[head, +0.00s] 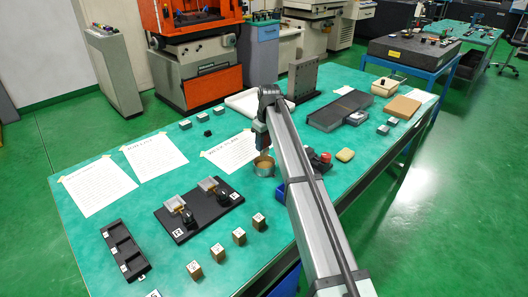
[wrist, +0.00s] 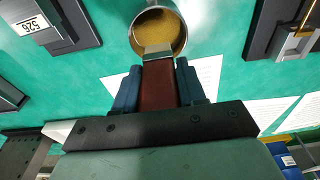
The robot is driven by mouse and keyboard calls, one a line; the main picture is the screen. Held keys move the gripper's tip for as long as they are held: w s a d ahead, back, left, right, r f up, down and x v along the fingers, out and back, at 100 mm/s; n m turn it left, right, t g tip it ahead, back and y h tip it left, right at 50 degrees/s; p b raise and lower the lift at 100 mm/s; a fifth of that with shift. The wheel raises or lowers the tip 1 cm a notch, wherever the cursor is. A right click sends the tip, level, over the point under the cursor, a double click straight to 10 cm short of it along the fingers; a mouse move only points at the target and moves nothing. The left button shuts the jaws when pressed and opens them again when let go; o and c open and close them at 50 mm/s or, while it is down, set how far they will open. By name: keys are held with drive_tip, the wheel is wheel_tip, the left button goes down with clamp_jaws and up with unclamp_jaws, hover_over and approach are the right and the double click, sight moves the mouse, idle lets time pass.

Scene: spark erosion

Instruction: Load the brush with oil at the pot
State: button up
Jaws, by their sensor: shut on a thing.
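The oil pot (head: 264,169), a small round metal cup, stands on the green table below my gripper (head: 262,138). In the wrist view the pot (wrist: 134,36) is at top centre, with amber oil (wrist: 160,24) inside. My gripper (wrist: 157,72) is shut on the brush, by its dark red handle (wrist: 158,88). The brush's metal ferrule (wrist: 157,51) points into the pot and overlaps its near rim in this view. The bristles do not stand out from the amber oil, so I cannot tell how deep they are.
A black base with two clamps (head: 210,221) lies left of the pot, with several small labelled blocks (head: 239,236) in front. A blue bin (head: 281,193), a red button (head: 325,158) and a yellow sponge (head: 345,155) are to the right. Paper sheets (head: 155,157) lie behind left.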

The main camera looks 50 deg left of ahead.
sight(264, 155)
wheel_tip(264, 155, up, 3)
drive_tip(key=shift+r, duration=0.15)
drive_tip(key=shift+f, duration=4.35)
drive_tip(key=shift+f, duration=0.6)
drive_tip(key=shift+r, duration=0.15)
drive_tip(key=shift+r, duration=3.4)
